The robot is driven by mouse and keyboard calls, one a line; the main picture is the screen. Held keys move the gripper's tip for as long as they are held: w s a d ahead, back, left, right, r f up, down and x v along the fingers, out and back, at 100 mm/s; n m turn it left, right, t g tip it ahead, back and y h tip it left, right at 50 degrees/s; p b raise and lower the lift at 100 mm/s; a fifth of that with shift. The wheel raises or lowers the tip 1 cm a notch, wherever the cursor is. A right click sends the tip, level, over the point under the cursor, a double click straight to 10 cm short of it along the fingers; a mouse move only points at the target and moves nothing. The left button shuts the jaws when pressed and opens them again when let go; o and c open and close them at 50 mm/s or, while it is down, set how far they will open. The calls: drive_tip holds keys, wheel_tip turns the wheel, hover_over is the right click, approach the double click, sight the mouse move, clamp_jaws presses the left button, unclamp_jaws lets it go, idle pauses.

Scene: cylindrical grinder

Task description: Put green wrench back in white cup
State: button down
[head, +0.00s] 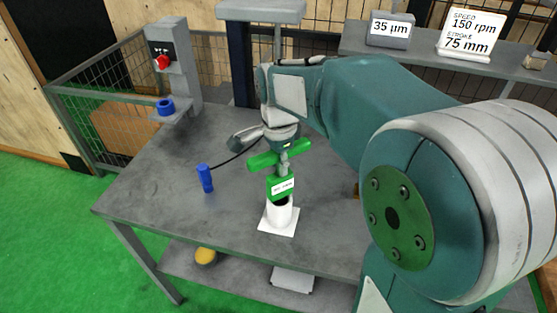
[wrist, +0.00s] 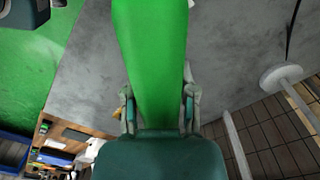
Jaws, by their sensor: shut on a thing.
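The green wrench (head: 272,185) hangs roughly upright over the white cup (head: 279,215), its lower end at the cup's mouth. It seems to reach just inside the rim, but I cannot tell how deep. A white label is on its lower part. The cup stands upright on a white square base on the grey table. My gripper (head: 283,150) is above the cup, shut on the wrench's upper part. In the wrist view the wrench (wrist: 150,50) fills the middle between the two fingers of my gripper (wrist: 159,105); the cup is not visible there.
A blue cylinder (head: 205,178) with a black cable stands on the grey table (head: 150,185), left of the cup. A grey post (head: 176,65) with a red knob and a blue ring (head: 166,106) stands at the back left. A shelf with signs (head: 470,35) is behind.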

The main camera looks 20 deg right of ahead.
drive_tip(key=shift+c, duration=1.7)
unclamp_jaws()
wheel_tip(320, 180, up, 12)
drive_tip(key=shift+a+f, duration=0.1)
drive_tip(key=s+f+n+t, duration=0.2)
drive_tip(key=s+f+n, duration=0.2)
drive_tip(key=s+n, duration=0.3)
drive_tip(key=s+f+n+t, duration=0.3)
drive_tip(key=s+f+n, duration=0.1)
drive_tip(key=s+n, duration=0.4)
drive_tip(key=shift+s+n+t, duration=0.3)
drive_tip(key=shift+s, duration=0.6)
